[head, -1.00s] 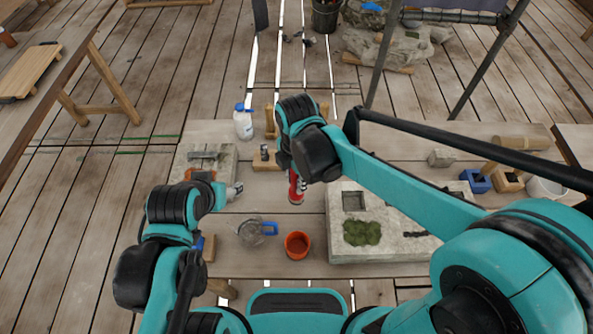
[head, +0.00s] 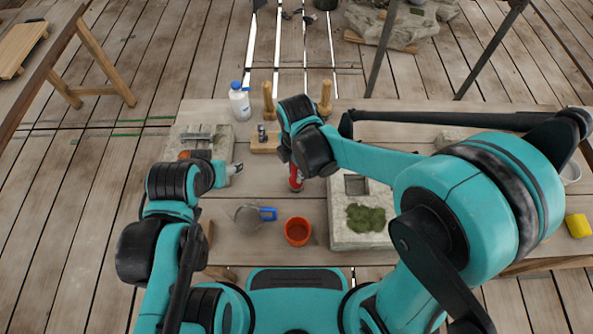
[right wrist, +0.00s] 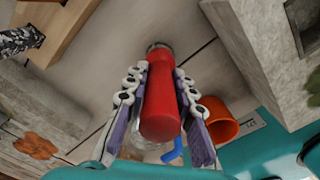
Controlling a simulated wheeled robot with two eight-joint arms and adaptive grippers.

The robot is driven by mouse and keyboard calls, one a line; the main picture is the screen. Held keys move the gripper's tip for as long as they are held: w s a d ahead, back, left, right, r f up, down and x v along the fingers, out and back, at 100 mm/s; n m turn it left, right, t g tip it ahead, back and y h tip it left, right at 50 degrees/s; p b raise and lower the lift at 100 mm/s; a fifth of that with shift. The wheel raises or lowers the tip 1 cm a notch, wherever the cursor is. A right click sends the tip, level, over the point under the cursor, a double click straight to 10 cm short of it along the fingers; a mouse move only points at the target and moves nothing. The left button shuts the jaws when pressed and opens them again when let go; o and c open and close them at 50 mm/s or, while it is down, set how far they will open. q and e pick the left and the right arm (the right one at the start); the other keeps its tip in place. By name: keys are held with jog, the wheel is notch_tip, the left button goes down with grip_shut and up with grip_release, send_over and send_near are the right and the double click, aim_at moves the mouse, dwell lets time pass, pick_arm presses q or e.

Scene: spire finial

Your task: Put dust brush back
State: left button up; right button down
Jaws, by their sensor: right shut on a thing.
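My right gripper (head: 297,172) is shut on a red, smooth, tapered object (right wrist: 160,100). In the right wrist view the object lies between both fingers, with a metal collar at its far end. In the head view it shows as a small red piece (head: 296,182) below my right wrist, over the middle of the bench. I see no bristles and cannot tell whether it is the dust brush. My left gripper (head: 228,170) is by the stone slab at the left; its fingers are too unclear to judge.
A wooden block (head: 262,146) stands behind, with upright wooden handles (head: 268,100) nearby. A white bottle (head: 240,102) is at back left. An orange pot (head: 297,231) and a clear jug with blue handle (head: 250,215) stand in front. A stone slab with moss (head: 365,218) is right.

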jog(key=c, duration=1.3)
grip_release()
jog(key=shift+f, duration=0.1)
